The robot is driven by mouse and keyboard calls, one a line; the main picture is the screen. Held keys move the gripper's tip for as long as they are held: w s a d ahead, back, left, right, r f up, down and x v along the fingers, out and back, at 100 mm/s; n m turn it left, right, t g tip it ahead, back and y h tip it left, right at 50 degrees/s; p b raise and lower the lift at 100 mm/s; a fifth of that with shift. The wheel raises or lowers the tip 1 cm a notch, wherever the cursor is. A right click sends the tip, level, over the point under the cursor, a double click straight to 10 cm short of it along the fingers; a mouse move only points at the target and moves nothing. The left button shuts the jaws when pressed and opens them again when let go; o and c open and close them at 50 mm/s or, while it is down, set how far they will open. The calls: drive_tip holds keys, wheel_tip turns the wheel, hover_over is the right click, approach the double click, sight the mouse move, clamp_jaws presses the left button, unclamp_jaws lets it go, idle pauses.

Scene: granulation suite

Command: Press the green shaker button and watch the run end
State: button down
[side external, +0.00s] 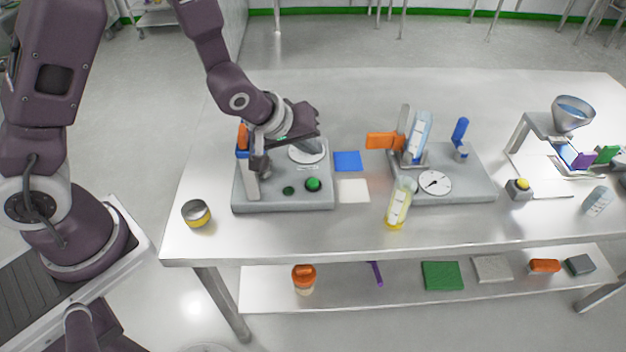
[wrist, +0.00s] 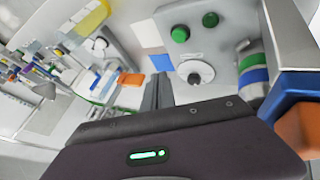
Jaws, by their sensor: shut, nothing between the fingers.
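The shaker is a grey base (side external: 255,202) at the left of the table. A bright green button (side external: 313,184) stands on its front right, with a flatter dark green button (side external: 288,191) beside it. Both also show in the wrist view, the bright one (wrist: 180,33) left of the dark one (wrist: 210,20). A round white dial (side external: 307,152) lies behind them and shows in the wrist view (wrist: 195,72). My gripper (wrist: 158,80) is shut and empty, above the back of the base near the dial. It is apart from the green button.
An orange and blue clamp (wrist: 290,95) on a grey post stands close to my gripper. A blue pad (side external: 347,161) and a white pad (side external: 354,191) lie right of the base. A yellow-bottomed bottle (side external: 398,204) stands before a second grey station (side external: 474,181).

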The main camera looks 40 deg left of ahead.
sight(311, 183)
wheel_tip(311, 183, down, 6)
drive_tip(key=shift+f, duration=0.25)
idle(2.0)
drive_tip(key=shift+f, duration=0.4)
drive_tip(key=shift+f, duration=0.5)
idle(0.5)
drive_tip(key=shift+r, duration=0.95)
drive_tip(key=shift+r, duration=2.5)
